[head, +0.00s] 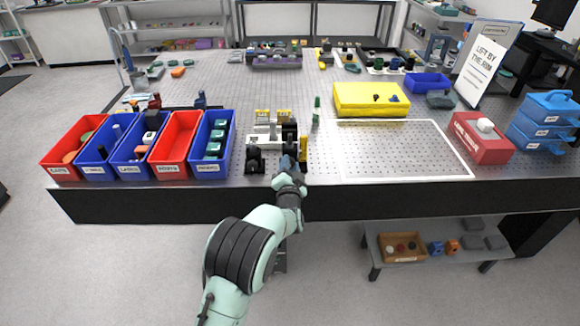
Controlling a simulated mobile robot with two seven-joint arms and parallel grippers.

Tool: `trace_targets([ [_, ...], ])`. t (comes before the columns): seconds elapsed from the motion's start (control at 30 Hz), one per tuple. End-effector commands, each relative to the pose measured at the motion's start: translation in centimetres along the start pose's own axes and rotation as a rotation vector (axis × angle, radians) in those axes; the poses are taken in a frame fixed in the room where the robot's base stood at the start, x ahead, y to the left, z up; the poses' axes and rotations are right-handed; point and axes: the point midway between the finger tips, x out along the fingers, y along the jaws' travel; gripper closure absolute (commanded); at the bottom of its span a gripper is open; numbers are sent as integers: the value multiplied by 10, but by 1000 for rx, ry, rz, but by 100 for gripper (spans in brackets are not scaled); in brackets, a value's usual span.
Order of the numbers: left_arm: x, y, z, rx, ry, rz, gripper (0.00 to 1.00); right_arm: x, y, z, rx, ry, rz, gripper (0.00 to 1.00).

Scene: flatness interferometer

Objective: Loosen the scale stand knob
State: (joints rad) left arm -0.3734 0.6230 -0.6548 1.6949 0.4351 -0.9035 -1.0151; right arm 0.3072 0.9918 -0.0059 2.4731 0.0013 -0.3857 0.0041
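My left arm reaches up from the bottom of the head view to the table's front edge. My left gripper (288,162) is at the front of a small black-and-white apparatus (264,138) with yellow parts at its back. The apparatus may include the scale stand, but its knob is too small or hidden to make out. The gripper covers part of the apparatus, and I cannot tell whether its fingers are apart, closed or touching it. A dark round-topped part (254,158) stands just left of the gripper, and a yellow upright piece (303,149) just right. My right gripper is not in view.
Red and blue bins (175,146) line the front left of the perforated table (235,85). A yellow case (371,100) lies right of centre, behind an empty white-outlined area (395,150). A red box (482,138) and blue cases (545,122) stand at the right.

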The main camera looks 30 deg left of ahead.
Motion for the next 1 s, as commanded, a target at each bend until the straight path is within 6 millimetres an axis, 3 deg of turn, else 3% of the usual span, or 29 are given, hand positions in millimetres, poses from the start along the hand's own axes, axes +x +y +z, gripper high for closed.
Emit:
trace_targets([
  [0.47,0,1,2,-142,6,-6,97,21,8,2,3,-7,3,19],
  [0.67,0,3,3,-311,10,-10,97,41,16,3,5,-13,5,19],
  [1.0,0,3,3,-635,21,-21,97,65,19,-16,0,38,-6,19],
])
